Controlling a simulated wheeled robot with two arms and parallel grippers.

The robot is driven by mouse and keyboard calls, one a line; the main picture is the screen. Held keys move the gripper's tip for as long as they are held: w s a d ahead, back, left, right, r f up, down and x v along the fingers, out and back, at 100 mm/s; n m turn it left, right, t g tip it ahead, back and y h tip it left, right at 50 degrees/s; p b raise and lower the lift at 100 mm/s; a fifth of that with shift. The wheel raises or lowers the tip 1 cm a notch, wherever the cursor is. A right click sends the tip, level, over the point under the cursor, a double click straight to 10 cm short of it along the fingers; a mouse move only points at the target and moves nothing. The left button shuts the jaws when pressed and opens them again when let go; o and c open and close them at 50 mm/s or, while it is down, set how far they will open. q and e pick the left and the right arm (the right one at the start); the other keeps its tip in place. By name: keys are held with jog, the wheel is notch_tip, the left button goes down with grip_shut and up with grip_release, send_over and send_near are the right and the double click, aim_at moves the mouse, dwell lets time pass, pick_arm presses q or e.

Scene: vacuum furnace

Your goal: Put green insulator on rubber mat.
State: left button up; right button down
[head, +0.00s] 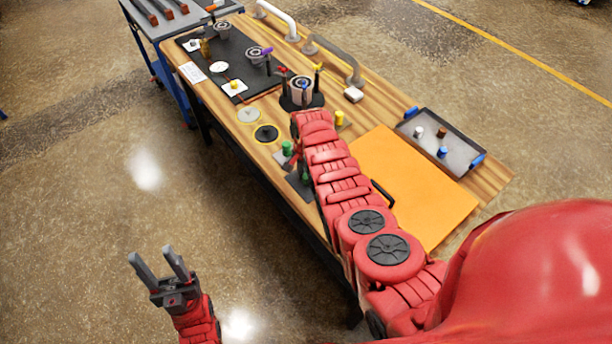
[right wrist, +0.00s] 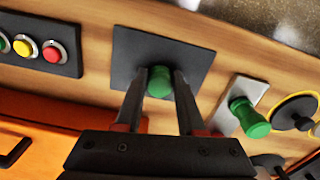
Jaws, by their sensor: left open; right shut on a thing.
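In the right wrist view my right gripper (right wrist: 160,78) is shut on a green insulator (right wrist: 159,84), holding it over a dark square rubber mat (right wrist: 130,48). I cannot tell whether the insulator touches the mat. Another green piece (right wrist: 248,118) stands on a light grey plate (right wrist: 228,92) to the right of the mat; it also shows in the head view (head: 287,147). In the head view the mat (head: 299,188) is partly hidden by my right arm, which also hides most of the right gripper. My left gripper (head: 154,254) is open and empty, over the floor left of the bench.
A panel with red, yellow and green buttons (right wrist: 40,45) lies left of the mat. An orange panel (head: 430,215) with a black handle (head: 382,193) covers the near right of the bench. A grey tray (head: 468,168) and a black ringed disc (head: 266,133) are on the bench.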

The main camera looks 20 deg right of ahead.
jog(key=c, duration=0.5)
grip_release()
jog(key=shift+f, duration=0.1)
